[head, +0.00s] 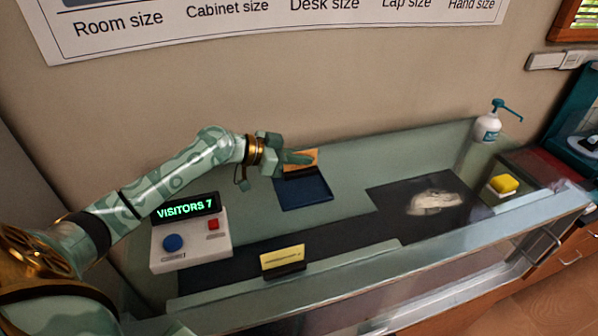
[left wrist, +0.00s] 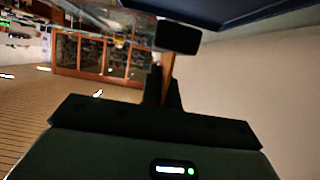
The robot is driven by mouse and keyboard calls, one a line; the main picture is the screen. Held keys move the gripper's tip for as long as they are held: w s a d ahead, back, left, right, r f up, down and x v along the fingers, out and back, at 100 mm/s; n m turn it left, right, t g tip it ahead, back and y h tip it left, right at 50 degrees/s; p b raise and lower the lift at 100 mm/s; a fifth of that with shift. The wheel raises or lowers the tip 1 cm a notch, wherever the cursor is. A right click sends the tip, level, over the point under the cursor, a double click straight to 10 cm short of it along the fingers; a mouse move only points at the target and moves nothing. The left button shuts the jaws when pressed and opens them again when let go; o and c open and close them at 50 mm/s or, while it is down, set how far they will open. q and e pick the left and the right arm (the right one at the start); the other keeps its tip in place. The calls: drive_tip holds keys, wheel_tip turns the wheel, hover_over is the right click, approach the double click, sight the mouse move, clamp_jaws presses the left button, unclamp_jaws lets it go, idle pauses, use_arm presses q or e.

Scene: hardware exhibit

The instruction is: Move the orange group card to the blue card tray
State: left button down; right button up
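The orange group card (head: 313,156) is beyond the back edge of the blue card tray (head: 303,195). My left gripper (head: 298,158) lies across the card and partly hides it. In the left wrist view, a thin orange-brown strip of the card (left wrist: 168,80) shows edge-on between the dark fingers (left wrist: 168,70), which look closed on it. The blue tray lies flat on the counter, just in front of the gripper, and its visible floor is empty. My right gripper is not in view.
A white visitor counter box (head: 190,245) with a blue button stands at left. A yellow card in a dark holder (head: 283,260) stands near the front edge. A pump bottle (head: 487,127) and yellow sponge (head: 504,184) are at right. A wall rises behind the counter.

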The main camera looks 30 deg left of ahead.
sight(291, 169)
use_arm(q)
drive_tip(key=shift+w+a+f, duration=0.15)
drive_tip(key=shift+w+f, duration=0.05)
drive_tip(key=shift+f, duration=0.15)
drive_tip(key=shift+w+a+f, duration=0.1)
drive_tip(key=shift+a+f, duration=0.05)
drive_tip(key=shift+f, duration=1.5)
drive_tip(key=shift+f, duration=0.1)
drive_tip(key=c, duration=1.7)
unclamp_jaws()
